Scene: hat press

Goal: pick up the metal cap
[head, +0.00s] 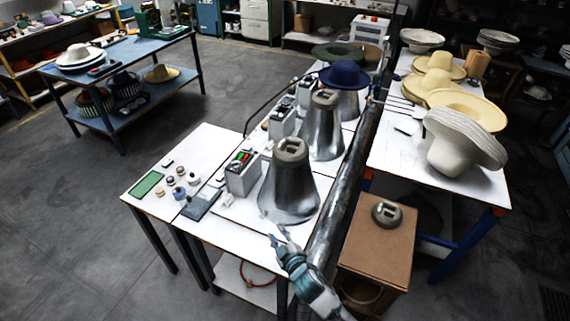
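A round grey metal cap (387,214) with a raised, slotted top lies on the brown box at the lower right. Similar grey caps sit on the nearest metal cone (289,192) and on the second cone (322,128). My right gripper (277,234) is at the bottom centre, in front of the nearest cone's base. Its fingers are spread with nothing seen between them. It is well to the left of the cap on the box. My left gripper is not in view.
A brown box (378,245) stands between the white press table (222,245) and the hat table (480,188). A long dark pipe (335,215) runs between my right gripper and the box. A control box (242,173) and small parts occupy the press table's left side.

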